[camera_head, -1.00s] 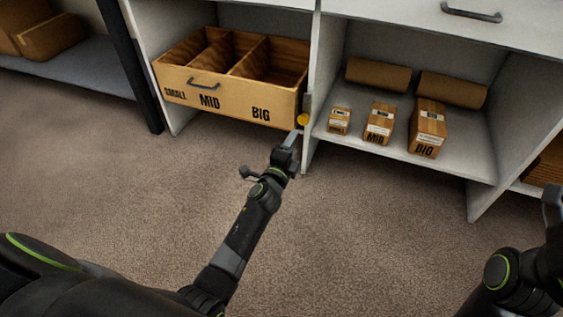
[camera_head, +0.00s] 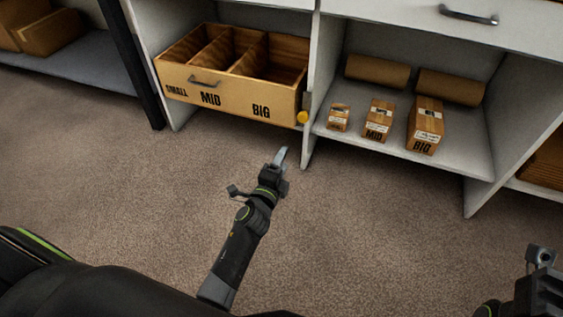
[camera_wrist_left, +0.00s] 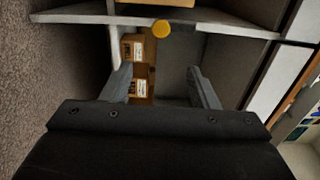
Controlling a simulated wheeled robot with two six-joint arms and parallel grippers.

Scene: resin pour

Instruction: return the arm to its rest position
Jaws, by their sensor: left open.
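My left gripper (camera_head: 278,160) is over the carpet in front of the cabinet, apart from the drawer and the boxes. In the left wrist view its two fingers (camera_wrist_left: 163,88) are spread with nothing held between them. An open wooden drawer (camera_head: 228,100) marked SMALL, MID and BIG has three compartments, and they look empty. A yellow round knob (camera_head: 302,117) sits by the drawer's right front corner and also shows in the left wrist view (camera_wrist_left: 161,28). My right gripper (camera_head: 541,255) is at the lower right edge, partly cut off, and its jaws are unclear.
A small box (camera_head: 339,117), a MID box (camera_head: 379,121) and a BIG box (camera_head: 426,126) stand on the right shelf. Two brown rolls (camera_head: 377,72) lie behind them. A dark post (camera_head: 131,62) stands left of the drawer. The carpet (camera_head: 130,190) in front is clear.

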